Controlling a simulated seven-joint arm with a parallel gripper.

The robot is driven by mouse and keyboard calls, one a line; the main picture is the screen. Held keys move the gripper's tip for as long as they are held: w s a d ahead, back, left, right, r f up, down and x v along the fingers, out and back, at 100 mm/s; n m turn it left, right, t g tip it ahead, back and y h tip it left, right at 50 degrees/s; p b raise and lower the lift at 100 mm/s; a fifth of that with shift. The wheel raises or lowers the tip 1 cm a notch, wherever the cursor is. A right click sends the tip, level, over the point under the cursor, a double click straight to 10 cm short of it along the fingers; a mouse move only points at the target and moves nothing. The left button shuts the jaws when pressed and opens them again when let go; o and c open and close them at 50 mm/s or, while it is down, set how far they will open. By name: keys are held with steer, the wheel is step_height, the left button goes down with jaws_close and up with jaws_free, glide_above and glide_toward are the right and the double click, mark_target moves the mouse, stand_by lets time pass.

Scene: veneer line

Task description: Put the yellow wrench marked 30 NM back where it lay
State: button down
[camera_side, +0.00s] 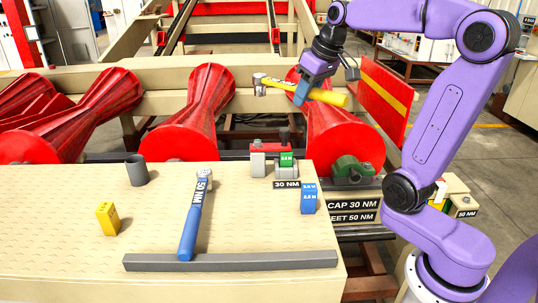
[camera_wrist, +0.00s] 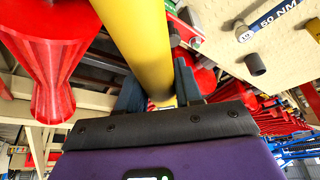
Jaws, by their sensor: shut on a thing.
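My gripper (camera_side: 302,92) is shut on the yellow wrench (camera_side: 328,97) and holds it in the air above the red rollers, behind the bench. The wrench is nearly level in the side view, its metal head to the left and its yellow handle to the right. In the wrist view the yellow wrench (camera_wrist: 140,35) runs between the fingers of my gripper (camera_wrist: 160,92). Its 30 NM mark cannot be read. A blue wrench marked 50 NM (camera_side: 188,228) lies on the bench (camera_side: 70,210), its handle end at a grey bar (camera_side: 230,261). It partly shows in the wrist view (camera_wrist: 265,22).
On the bench stand a grey cup (camera_side: 136,171), a yellow block (camera_side: 107,218), a blue block (camera_side: 309,199) and a red-and-green fixture (camera_side: 268,148) near a 30 NM label (camera_side: 287,184). A green cap (camera_side: 353,168) sits at the right roller. Bench space around the blue wrench is clear.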

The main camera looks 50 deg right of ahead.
steer(key=r, duration=0.4)
steer(key=shift+a+r, duration=0.3)
steer(key=shift+a, duration=0.1)
steer(key=s+a+m+g+h, duration=0.15)
steer(key=a+m, duration=0.35)
steer(key=a, duration=0.7)
steer(key=s+a+m+h, duration=0.2)
steer(key=s+a+m, duration=0.15)
steer(key=a, duration=0.85)
step_height(320, 180, down, 18)
steer(key=shift+w+d, duration=0.15)
steer(key=shift+w, duration=0.2)
steer(key=shift+r+m, duration=0.1)
steer(key=shift+m, duration=0.15)
steer(key=shift+f, duration=3.5)
